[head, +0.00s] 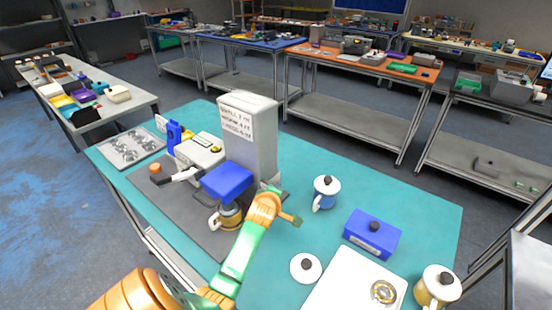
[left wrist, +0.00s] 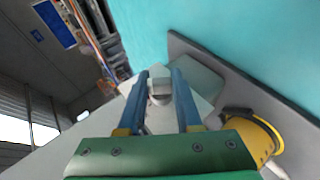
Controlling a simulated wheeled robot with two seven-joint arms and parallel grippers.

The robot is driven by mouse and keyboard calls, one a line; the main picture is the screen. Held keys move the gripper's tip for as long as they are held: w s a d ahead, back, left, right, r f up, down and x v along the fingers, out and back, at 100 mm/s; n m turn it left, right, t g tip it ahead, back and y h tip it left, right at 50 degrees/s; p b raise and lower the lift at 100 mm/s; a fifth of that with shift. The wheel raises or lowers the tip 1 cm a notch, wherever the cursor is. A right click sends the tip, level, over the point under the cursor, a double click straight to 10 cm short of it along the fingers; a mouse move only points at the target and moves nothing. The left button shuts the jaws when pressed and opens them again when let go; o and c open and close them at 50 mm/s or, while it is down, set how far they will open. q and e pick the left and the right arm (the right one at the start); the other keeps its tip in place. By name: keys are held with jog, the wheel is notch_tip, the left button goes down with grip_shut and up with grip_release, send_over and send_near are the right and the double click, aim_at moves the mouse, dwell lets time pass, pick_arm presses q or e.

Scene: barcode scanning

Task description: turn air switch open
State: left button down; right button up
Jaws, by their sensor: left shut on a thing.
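A tall white-grey machine (head: 250,140) with a paper sign stands on a dark mat. A blue block (head: 227,181) juts from its front above a yellow mug (head: 230,217). My left arm reaches in from the bottom left, and its wrist is beside the lower right side of the machine. In the left wrist view, the two blue fingers of my left gripper (left wrist: 160,76) are shut on a small white lever-like part (left wrist: 160,98), which I take for the air switch. In the head view my arm mostly hides this part. The yellow mug (left wrist: 252,135) also shows at the right in the wrist view.
On the teal table (head: 330,160) stand a blue-white lidded mug (head: 326,192), a blue box (head: 372,234), a white tray (head: 350,285) and a yellow-white mug (head: 437,287). A grey-white device (head: 200,150) is left of the machine.

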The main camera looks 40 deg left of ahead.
pick_arm(q)
jog(key=g, duration=0.3)
jog(key=shift+m+g+h, duration=0.3)
jog(key=shift+m+h, duration=0.1)
jog(key=shift+g, duration=0.8)
jog(key=shift+f+m+g+h+b, duration=0.1)
jog(key=shift+m+g+h+b, duration=0.25)
jog(key=shift+g+b, duration=0.55)
jog(key=shift+m+g+b, duration=0.25)
jog(key=shift+g+b, duration=0.3)
jog(key=shift+g, duration=0.25)
jog(key=c, duration=0.6)
grip_release()
jog(key=shift+a, duration=0.1)
